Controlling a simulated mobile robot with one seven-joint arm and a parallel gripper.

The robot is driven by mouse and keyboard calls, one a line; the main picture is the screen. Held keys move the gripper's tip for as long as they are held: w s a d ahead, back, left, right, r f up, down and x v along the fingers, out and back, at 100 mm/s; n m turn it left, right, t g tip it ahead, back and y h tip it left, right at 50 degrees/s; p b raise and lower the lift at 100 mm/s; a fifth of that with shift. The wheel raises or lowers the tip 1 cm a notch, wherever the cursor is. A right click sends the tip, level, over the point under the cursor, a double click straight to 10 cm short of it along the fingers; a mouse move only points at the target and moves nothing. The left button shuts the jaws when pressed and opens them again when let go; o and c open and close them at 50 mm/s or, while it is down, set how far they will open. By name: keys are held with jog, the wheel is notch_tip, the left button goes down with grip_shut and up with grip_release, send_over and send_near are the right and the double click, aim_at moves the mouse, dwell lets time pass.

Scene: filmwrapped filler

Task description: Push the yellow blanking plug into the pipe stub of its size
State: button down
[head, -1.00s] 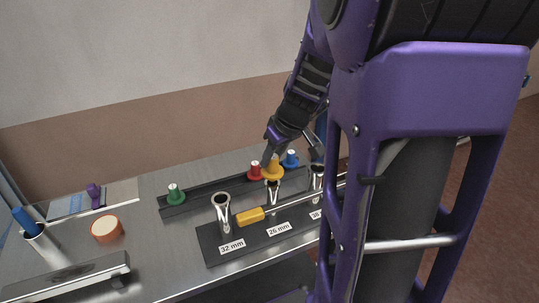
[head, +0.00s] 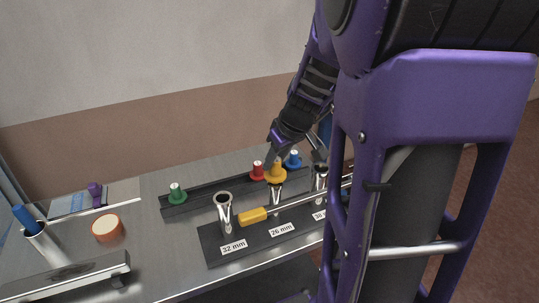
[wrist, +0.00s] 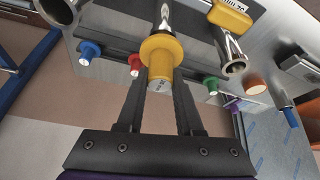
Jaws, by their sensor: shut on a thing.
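My gripper (head: 274,160) is shut on the yellow blanking plug (head: 276,174). In the wrist view the plug (wrist: 161,58) sits between the two fingertips (wrist: 160,78), its wide flange facing away from my palm. The plug is over the middle metal pipe stub (head: 276,194), behind the 26 mm label. This stub (wrist: 164,14) also shows beyond the flange in the wrist view. The flange hides the stub's mouth, so I cannot tell whether the plug's nose is inside it. The 32 mm stub (head: 224,210) and the right stub (head: 320,178) stand open and empty.
Green (head: 177,194), red (head: 257,171) and blue (head: 293,160) plugs stand on the dark rack behind the stubs. A yellow-handled tool (head: 252,216) lies across the front of the stub base. An orange tape roll (head: 107,229) and a cup with a blue item are at left.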

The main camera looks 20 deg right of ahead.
jog(key=shift+f+b, duration=0.75)
jog(key=shift+f, duration=0.4)
grip_release()
jog(key=shift+r, duration=0.15)
jog(key=shift+r+p, duration=2.65)
jog(key=shift+r, duration=1.25)
